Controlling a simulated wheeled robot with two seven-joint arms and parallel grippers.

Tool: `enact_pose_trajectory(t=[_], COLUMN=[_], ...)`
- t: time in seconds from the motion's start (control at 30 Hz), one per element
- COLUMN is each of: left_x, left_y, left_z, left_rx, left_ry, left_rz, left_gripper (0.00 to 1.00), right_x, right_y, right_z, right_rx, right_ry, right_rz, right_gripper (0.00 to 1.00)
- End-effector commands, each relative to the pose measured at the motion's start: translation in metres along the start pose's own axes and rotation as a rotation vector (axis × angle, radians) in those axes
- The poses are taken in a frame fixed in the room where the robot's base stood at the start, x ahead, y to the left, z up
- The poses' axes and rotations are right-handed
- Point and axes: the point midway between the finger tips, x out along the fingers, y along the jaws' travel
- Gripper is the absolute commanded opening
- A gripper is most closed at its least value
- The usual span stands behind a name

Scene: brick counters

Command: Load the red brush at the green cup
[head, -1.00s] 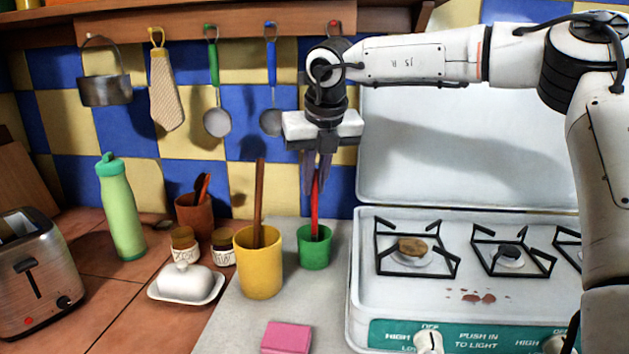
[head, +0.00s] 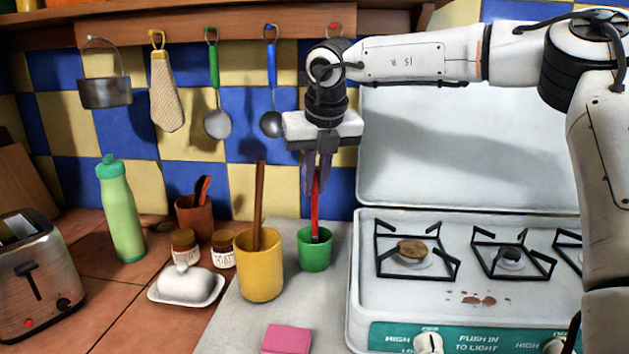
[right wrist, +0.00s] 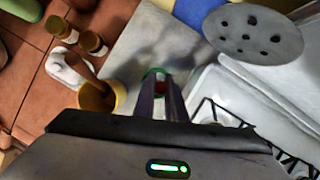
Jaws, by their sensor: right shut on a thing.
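The green cup (head: 314,252) stands upright on the grey counter, left of the stove. The red brush (head: 315,208) is upright, its lower end inside the cup, hidden by the rim. My right gripper (head: 317,190) points down above the cup and is shut on the brush's upper handle. In the right wrist view, the fingers (right wrist: 161,92) cover most of the brush, and the green rim (right wrist: 153,71) shows just beyond them. My left gripper is not in view.
A yellow cup (head: 262,270) with a brown-handled tool stands close left of the green cup. The stove (head: 455,300) with its raised lid is on the right. A pink sponge (head: 287,339) lies in front. Utensils hang on the wall behind.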

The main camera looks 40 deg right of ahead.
Motion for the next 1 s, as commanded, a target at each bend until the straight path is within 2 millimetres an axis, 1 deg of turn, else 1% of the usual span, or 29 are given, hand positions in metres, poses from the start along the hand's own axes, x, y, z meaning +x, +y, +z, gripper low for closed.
enact_pose_trajectory(t=[0.03, 0.1, 0.7, 0.8, 1.0], left_x=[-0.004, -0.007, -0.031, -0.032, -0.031], left_y=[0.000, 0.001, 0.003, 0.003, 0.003], left_z=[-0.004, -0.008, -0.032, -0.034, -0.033], left_rx=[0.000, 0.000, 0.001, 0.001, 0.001], left_ry=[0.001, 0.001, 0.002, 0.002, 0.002], left_rz=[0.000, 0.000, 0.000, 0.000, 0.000], left_gripper=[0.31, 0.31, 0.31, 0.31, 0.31], right_x=[-0.008, -0.013, -0.058, -0.061, -0.060], right_y=[0.000, 0.000, 0.000, 0.000, 0.000], right_z=[0.004, 0.006, 0.024, 0.026, 0.025], right_rx=[0.000, -0.001, 0.000, 0.000, 0.000], right_ry=[-0.003, -0.004, -0.004, -0.003, -0.004], right_rz=[0.000, 0.000, 0.001, 0.001, 0.001], right_gripper=[0.00, 0.00, 0.00, 0.00, 0.00])
